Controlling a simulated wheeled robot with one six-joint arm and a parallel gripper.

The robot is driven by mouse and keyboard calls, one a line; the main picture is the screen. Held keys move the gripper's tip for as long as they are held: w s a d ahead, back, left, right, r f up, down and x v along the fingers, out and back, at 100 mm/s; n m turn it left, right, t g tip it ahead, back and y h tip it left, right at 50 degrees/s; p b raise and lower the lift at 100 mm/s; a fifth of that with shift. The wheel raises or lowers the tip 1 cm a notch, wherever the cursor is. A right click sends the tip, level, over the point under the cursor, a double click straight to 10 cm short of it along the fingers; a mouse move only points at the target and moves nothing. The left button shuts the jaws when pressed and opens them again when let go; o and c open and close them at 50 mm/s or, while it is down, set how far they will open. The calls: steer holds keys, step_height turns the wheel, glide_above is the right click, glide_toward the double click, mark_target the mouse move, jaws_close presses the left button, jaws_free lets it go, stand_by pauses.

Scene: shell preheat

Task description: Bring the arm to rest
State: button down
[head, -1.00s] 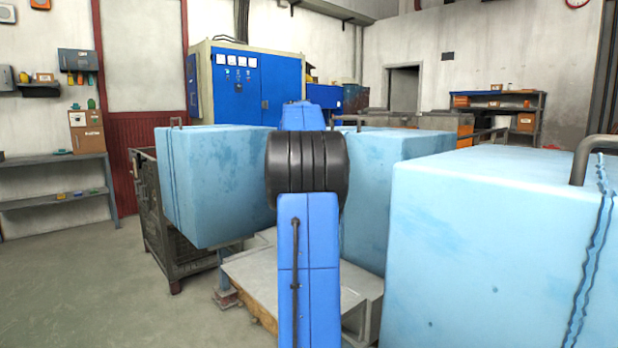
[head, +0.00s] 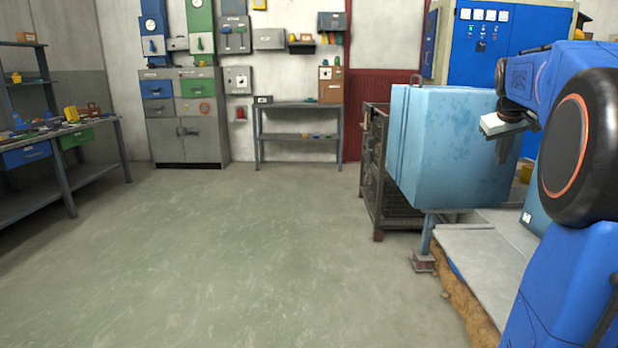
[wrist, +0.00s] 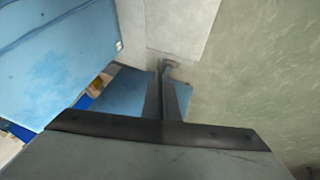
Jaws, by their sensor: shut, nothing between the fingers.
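My blue arm with its black joint (head: 582,148) stands at the right edge of the head view. It is bent at the top and reaches left. How far the fingers are from the block cannot be told.
A dark mesh crate (head: 378,170) stands left of the block. A grey platform (head: 480,262) lies below the arm. The floor (head: 240,260) at left is clear.

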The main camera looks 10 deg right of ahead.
steer(key=s+a+f+n+y, duration=0.1)
steer(key=s+a+f, duration=0.2)
steer(key=a, duration=0.6)
steer(key=s+a+f+y, duration=0.1)
steer(key=s+a+f, duration=0.3)
steer(key=a, duration=0.6)
steer(key=s+a+f+n+y, duration=0.1)
steer(key=s+a+f, duration=0.2)
steer(key=a, duration=0.6)
steer(key=s+a+f+n+y, duration=0.1)
steer(key=s+a+f+y, duration=0.1)
steer(key=s+a+f, duration=1.1)
steer(key=s+f, duration=0.2)
steer(key=s, duration=0.1)
steer(key=shift+s+a+f, duration=0.15)
steer(key=shift+a, duration=0.25)
